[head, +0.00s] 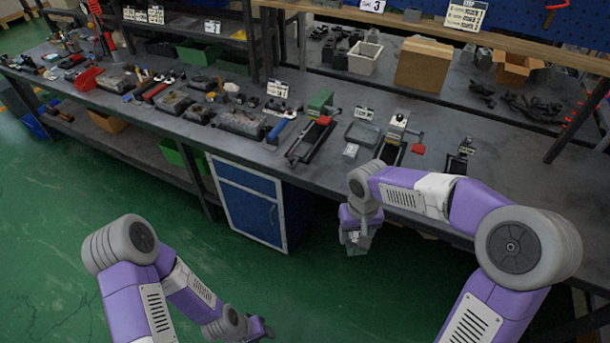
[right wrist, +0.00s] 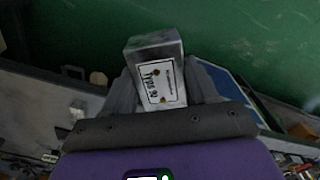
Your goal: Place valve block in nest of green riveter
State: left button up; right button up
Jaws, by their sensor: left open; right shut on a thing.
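A metallic grey valve block (right wrist: 155,52) with a white printed label is held between the fingers of my right gripper (right wrist: 160,92) in the right wrist view. In the head view my right gripper (head: 356,243) points down in front of the bench edge, over the floor; the block is hard to make out there. The green riveter (head: 320,103) stands on the bench with its dark base reaching toward the front edge, behind and left of my right gripper. Its nest is too small to make out. My left gripper (head: 265,330) is open, low over the floor at the bottom edge.
Another riveter (head: 398,122) with a red handle and a smaller dark device (head: 460,158) stand to the right. A grey tray (head: 362,133) and a small light block (head: 350,150) lie between the riveters. Tools and parts crowd the bench's left side. A blue cabinet (head: 248,205) stands below.

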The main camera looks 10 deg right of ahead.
aim_at(302, 150)
jog(key=z, duration=0.3)
jog(key=i, duration=0.85)
jog(key=u, duration=0.7)
jog(key=i, duration=0.95)
jog(key=u, duration=0.2)
